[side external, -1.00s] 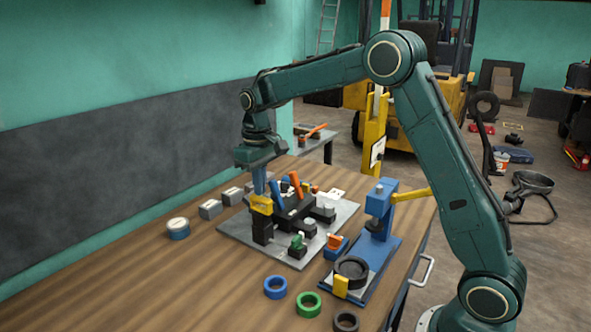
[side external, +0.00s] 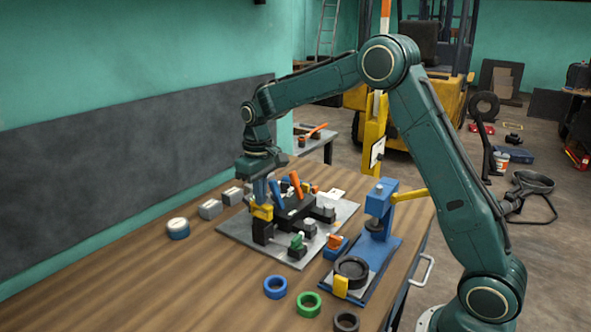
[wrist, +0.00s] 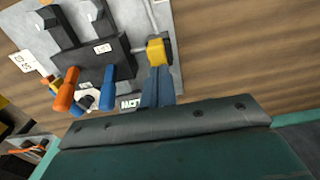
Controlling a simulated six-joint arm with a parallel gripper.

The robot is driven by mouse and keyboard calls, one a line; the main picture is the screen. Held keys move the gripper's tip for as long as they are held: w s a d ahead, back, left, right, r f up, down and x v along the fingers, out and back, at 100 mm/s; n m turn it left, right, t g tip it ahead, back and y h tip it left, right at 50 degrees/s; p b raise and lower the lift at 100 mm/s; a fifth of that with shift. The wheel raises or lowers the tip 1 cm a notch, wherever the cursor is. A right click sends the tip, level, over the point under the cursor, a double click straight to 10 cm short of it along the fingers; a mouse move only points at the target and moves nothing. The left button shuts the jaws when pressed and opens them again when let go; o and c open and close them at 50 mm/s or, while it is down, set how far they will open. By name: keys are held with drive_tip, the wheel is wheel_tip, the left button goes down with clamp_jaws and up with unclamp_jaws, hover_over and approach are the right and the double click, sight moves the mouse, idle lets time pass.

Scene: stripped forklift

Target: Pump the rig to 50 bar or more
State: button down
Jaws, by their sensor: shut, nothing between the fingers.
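The rig is a grey plate (side external: 237,233) on the wooden bench with black blocks, an orange lever (side external: 294,184) and a blue lever (side external: 276,190). A yellow block (side external: 262,212) sits on a black post at the plate's left side. In the wrist view the yellow block (wrist: 160,52), orange lever (wrist: 66,90) and blue lever (wrist: 107,88) also show. My gripper (side external: 262,200) points down with its blue fingers shut and empty at the yellow block; contact seems likely but is not certain. I cannot make out a pressure reading.
A blue press (side external: 380,205) with a yellow handle stands right of the rig. Blue (side external: 275,287), green (side external: 307,304) and dark (side external: 345,321) rings lie in front. Grey blocks (side external: 210,209) and a round white-topped piece (side external: 178,228) lie left. The bench's front left is clear.

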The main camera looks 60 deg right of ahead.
drive_tip(key=shift+f, duration=0.9)
drive_tip(key=shift+r, duration=2.55)
drive_tip(key=shift+f, duration=0.15)
drive_tip(key=shift+f, duration=1.05)
drive_tip(key=shift+r, duration=1.25)
drive_tip(key=shift+f, duration=0.15)
idle(0.7)
